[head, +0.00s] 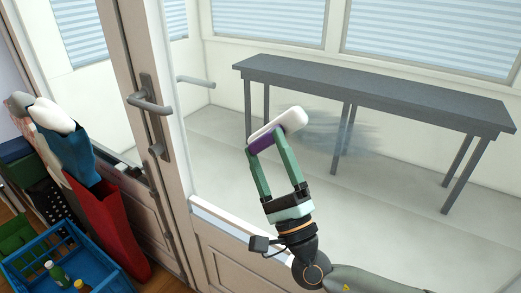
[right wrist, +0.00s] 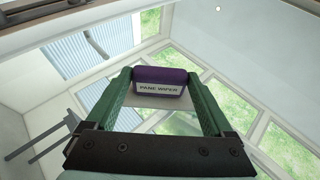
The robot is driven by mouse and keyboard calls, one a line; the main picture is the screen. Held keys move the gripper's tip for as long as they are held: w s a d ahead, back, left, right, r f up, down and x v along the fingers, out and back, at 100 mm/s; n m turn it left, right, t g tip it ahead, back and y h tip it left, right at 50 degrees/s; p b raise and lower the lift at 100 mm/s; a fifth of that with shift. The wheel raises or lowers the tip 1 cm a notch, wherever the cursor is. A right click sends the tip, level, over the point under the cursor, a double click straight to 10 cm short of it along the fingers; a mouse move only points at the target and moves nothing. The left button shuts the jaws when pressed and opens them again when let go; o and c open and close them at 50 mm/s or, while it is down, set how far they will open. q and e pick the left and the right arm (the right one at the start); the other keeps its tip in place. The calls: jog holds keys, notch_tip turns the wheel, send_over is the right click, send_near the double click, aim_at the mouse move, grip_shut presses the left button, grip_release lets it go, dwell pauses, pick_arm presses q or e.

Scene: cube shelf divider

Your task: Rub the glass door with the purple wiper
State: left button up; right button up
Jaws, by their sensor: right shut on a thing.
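The purple wiper (head: 288,123) has a purple body and a thick white pad. My right gripper (head: 264,142) is shut on its purple body, and the white pad points up and away from me. In the right wrist view the wiper (right wrist: 161,88) sits between the green fingers, with a "PANE WIPER" label facing the camera. The glass door (head: 222,140) fills the middle and right of the head view. A grey-blue smudge (head: 345,137) shows just right of the wiper. I cannot tell whether the pad touches the glass. My left gripper is not in view.
A grey table (head: 380,92) shows behind the glass. A lever handle (head: 150,103) is on the door frame at left. Further left are a red bag (head: 105,215), a blue crate (head: 70,265) with bottles, and other piled things.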

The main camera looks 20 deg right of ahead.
jog(key=shift+s+d, duration=0.65)
jog(key=shift+s, duration=0.15)
jog(key=shift+s+d, duration=1.15)
jog(key=shift+s, duration=0.1)
jog(key=shift+b, duration=0.3)
jog(key=shift+s+d, duration=0.1)
